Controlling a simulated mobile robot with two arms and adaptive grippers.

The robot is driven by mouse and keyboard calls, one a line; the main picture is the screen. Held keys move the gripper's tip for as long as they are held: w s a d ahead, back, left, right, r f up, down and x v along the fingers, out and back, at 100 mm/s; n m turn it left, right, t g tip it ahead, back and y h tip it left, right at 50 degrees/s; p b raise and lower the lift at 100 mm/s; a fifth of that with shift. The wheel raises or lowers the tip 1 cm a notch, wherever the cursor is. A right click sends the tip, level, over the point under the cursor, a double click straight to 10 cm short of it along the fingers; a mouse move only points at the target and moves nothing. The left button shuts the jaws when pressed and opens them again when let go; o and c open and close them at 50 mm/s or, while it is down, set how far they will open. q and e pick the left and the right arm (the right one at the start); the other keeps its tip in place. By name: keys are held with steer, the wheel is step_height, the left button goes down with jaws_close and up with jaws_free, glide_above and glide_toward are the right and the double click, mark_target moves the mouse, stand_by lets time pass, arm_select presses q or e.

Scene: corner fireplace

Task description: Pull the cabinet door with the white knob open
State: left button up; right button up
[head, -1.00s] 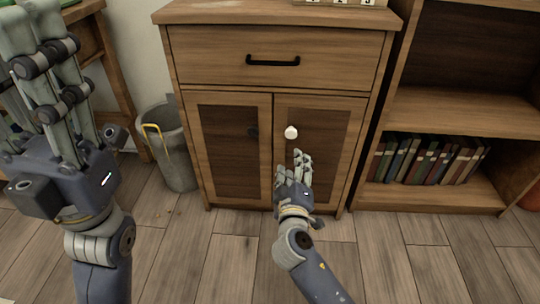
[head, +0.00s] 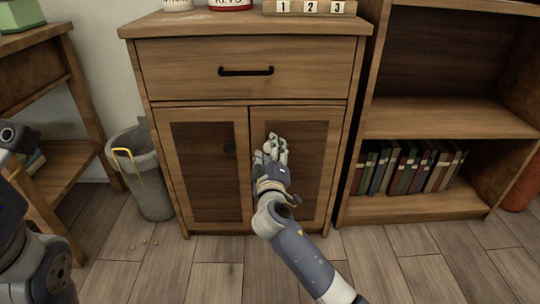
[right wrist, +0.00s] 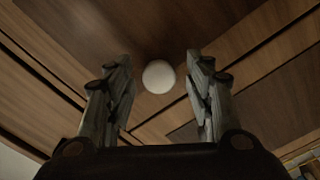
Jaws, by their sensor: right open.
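The cabinet (head: 247,99) has two lower doors, both shut. The right door (head: 313,165) carries the white knob (right wrist: 159,77); in the head view my fingers largely cover it. My right gripper (head: 272,145) is in front of this door at knob height. In the right wrist view the white knob shows between the two open finger sides (right wrist: 158,66), apart from both in the picture; the remaining depth to it is hard to tell. The left door (head: 205,170) has a dark knob (head: 229,148). Only part of my left gripper (head: 14,136) shows at the left edge; its fingers are out of frame.
A drawer with a black handle (head: 246,71) is above the doors. A grey bin (head: 150,180) stands left of the cabinet, and a bookshelf (head: 450,118) with a row of books stands right. Number blocks (head: 310,7) sit on top. The floor in front is clear apart from small crumbs.

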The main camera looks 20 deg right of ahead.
steer(key=shift+w, duration=0.1)
jaws_close()
